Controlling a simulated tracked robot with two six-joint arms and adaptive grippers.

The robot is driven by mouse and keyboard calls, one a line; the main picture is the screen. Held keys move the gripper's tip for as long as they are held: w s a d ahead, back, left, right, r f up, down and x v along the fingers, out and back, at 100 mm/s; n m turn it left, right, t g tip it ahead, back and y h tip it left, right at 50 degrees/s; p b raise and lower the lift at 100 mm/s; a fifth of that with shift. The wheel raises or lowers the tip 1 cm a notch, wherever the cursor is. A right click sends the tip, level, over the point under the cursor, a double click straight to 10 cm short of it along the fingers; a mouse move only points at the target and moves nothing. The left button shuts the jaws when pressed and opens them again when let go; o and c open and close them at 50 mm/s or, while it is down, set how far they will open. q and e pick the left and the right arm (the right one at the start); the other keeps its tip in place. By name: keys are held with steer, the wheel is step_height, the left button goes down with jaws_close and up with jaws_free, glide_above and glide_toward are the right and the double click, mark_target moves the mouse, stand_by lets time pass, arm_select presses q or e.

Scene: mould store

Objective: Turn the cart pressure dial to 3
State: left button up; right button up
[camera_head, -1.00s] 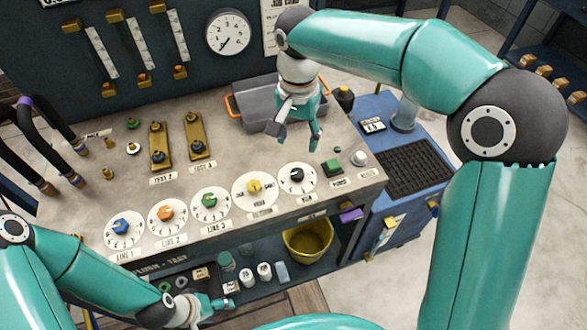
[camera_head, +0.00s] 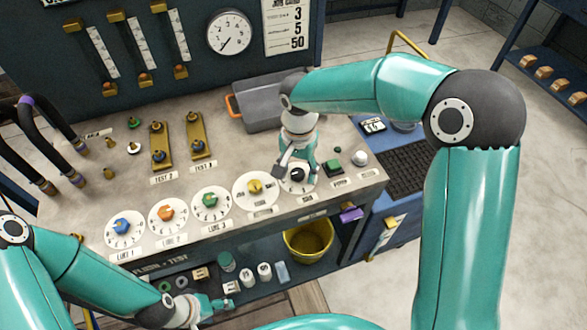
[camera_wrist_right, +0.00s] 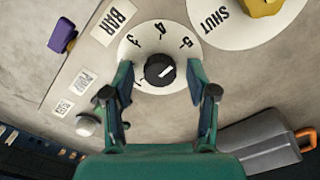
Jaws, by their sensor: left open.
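The dial with a black knob (camera_head: 297,174) is the rightmost of the row on the bench top. In the right wrist view its knob (camera_wrist_right: 160,70) sits on a white plate (camera_wrist_right: 143,48) marked 3, 4 and 5, beside a BAR label (camera_wrist_right: 115,20). The knob's white line slants up and right, toward the 5 side. My right gripper (camera_head: 298,168) is over this dial. In the right wrist view its fingers (camera_wrist_right: 160,74) are open, one each side of the knob, with gaps. My left gripper (camera_head: 222,303) is open and empty, low near the shelf front.
The yellow-knob dial (camera_head: 254,187) is just left, followed by more coloured-knob dials. A green button (camera_head: 332,166) and a white button (camera_head: 360,158) stand close on the right. A grey tray (camera_head: 255,105) lies behind. A card (camera_head: 289,25) on the panel reads 3, 5, 50.

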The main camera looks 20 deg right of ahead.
jaws_close()
steer(key=shift+a, duration=0.35)
steer(key=shift+d+r, duration=0.1)
steer(key=shift+d, duration=0.15)
steer(key=shift+w+d+r+n, duration=0.1)
steer(key=shift+w+d+n, duration=0.1)
steer(key=shift+n, duration=0.1)
